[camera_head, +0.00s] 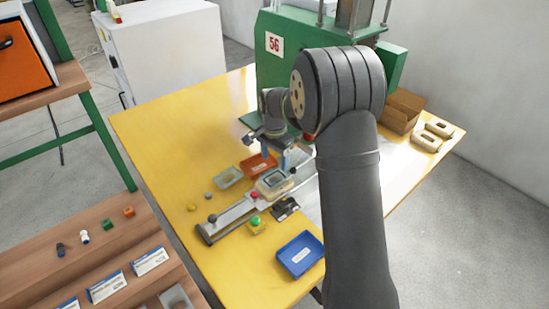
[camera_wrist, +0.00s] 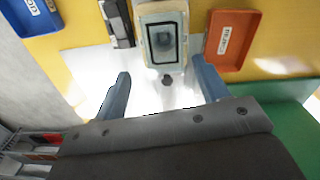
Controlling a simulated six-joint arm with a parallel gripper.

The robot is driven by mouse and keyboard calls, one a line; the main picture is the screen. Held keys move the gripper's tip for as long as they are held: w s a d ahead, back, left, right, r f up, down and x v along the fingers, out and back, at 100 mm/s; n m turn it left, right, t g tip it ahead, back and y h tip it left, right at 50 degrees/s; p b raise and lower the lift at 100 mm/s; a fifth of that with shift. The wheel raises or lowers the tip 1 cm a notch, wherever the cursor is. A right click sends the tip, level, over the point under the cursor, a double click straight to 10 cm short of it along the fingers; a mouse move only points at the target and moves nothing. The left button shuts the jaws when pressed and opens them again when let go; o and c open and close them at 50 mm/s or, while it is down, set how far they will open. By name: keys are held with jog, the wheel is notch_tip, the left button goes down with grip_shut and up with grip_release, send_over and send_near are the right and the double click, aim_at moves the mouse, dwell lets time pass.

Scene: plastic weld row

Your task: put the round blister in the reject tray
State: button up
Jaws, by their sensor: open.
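The red-orange tray (camera_head: 248,167) lies on the yellow table just beyond the slide; its label faces up in the wrist view (camera_wrist: 221,62), where I take it for the reject tray. A cream nest (camera_head: 263,191) sits on the slide. In the wrist view the nest (camera_wrist: 146,50) holds a clear, dark-edged piece (camera_wrist: 163,42) with a rounded shape inside, possibly the round blister; I cannot tell for certain. My gripper (camera_head: 276,156) is open and empty above the slide. In the wrist view its fingertips (camera_wrist: 162,71) are spread at the near edge of the nest.
A blue labelled tray (camera_head: 291,267) lies at the table's front. A grey shallow tray (camera_head: 228,178) lies left of the red one. The green press (camera_head: 320,45) stands behind.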

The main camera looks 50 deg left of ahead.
aim_at(274, 172)
jog(key=shift+m, duration=0.9)
jog(key=shift+w+a+f, duration=0.1)
jog(key=shift+a+f, duration=0.05)
jog(key=shift+f, duration=1.8)
jog(key=shift+w+a+f, duration=0.1)
jog(key=shift+f, duration=1.85)
jog(key=shift+c, duration=0.2)
jog(key=c, duration=0.5)
jog(key=shift+c, duration=0.2)
jog(key=shift+r, duration=0.1)
jog(key=shift+r, duration=2.2)
